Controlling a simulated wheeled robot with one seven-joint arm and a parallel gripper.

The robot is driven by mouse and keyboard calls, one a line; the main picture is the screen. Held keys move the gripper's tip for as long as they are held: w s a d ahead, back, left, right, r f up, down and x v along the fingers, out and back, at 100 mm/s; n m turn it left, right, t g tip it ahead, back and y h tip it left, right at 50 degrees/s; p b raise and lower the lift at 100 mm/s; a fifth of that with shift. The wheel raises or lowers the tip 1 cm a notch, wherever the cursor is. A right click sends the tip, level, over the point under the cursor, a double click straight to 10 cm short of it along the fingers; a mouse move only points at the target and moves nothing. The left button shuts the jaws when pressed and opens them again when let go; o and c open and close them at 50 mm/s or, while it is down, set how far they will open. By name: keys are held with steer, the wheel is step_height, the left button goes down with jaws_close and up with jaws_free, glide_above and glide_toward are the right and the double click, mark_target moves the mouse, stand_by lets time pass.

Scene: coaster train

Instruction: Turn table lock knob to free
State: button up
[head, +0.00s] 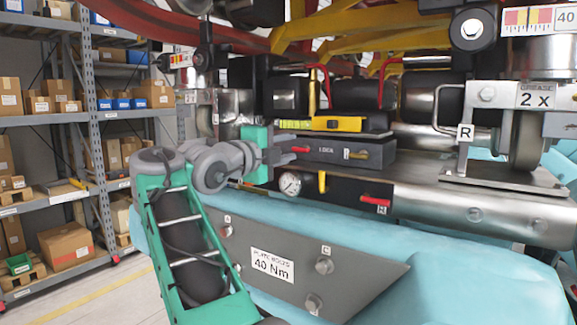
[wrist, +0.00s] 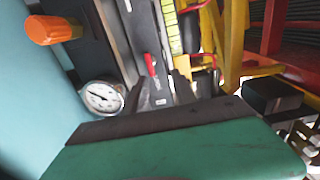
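My gripper (head: 289,149) is at the left end of the block, close to the red lever. In the wrist view its two dark fingers (wrist: 194,86) stand apart with a narrow gap and nothing clearly between them. Whether a finger touches anything is unclear.
A round gauge (head: 290,184) and a yellow handle (head: 322,182) are below the block. A yellow level (head: 336,124) lies above it. Red and yellow bars and a wheel bracket (head: 478,125) crowd the right. Shelves (head: 92,120) stand at the left; the aisle floor is clear.

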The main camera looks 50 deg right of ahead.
mark_target(299, 150)
steer(key=shift+w+d+f, duration=0.4)
steer(key=shift+w+f, duration=0.25)
steer(key=shift+f, duration=0.15)
steer(key=d+p, duration=0.2)
steer(key=d, duration=0.5)
steer(key=shift+w, duration=0.2)
steer(key=shift+c, duration=0.5)
jaws_close()
